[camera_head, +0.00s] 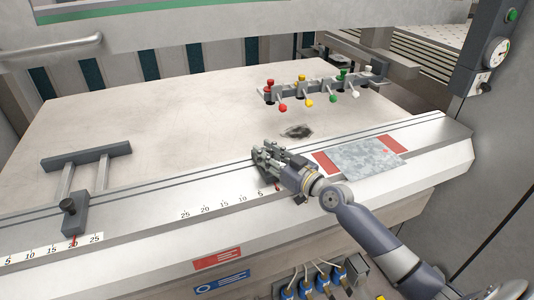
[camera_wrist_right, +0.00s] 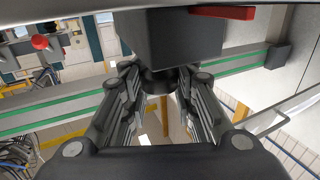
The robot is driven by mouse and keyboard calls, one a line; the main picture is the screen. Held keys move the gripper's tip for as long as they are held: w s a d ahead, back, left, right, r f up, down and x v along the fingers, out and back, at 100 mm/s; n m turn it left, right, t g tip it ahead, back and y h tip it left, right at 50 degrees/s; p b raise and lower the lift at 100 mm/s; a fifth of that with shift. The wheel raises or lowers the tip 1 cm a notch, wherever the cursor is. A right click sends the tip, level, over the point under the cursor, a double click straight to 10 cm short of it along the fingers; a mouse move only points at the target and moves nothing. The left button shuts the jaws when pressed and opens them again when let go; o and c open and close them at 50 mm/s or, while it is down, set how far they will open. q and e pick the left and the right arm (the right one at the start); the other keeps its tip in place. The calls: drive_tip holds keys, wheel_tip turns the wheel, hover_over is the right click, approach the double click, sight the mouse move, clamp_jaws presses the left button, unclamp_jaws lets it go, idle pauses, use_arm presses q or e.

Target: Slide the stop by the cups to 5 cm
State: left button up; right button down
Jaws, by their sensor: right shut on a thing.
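The stop by the cups is a dark block, seen large in the right wrist view (camera_wrist_right: 170,42) with a red pointer (camera_wrist_right: 222,12). In the head view my right gripper (camera_head: 270,157) covers most of it. My right gripper is shut on the stop's knob (camera_wrist_right: 158,80), between its two fingers. On the right ruler (camera_head: 222,203), the red pointer (camera_head: 277,187) shows just right of the 5 label; its exact reading cannot be told. The cups are at the coloured valve rack (camera_head: 320,88) behind. My left gripper is not in view.
A second stop (camera_head: 75,215) with a dark crossbar stands at the left, its pointer near 20 on its own ruler. A grey sheet (camera_head: 367,158) between red pads lies right of my gripper. The table between the stops is clear.

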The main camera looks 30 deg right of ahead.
drive_tip(key=a+p, duration=0.2)
drive_tip(key=a, duration=0.2)
drive_tip(key=shift+w+a+p, duration=0.15)
drive_tip(key=shift+a+p, duration=0.2)
drive_tip(key=shift+p, duration=0.05)
drive_tip(key=shift+a+f, duration=0.15)
drive_tip(key=shift+a, duration=0.1)
drive_tip(key=shift+f, duration=0.1)
drive_tip(key=c, duration=1.4)
unclamp_jaws()
drive_tip(key=shift+o, duration=0.4)
drive_tip(key=shift+s+d+r, duration=0.15)
drive_tip(key=shift+s+r, duration=0.05)
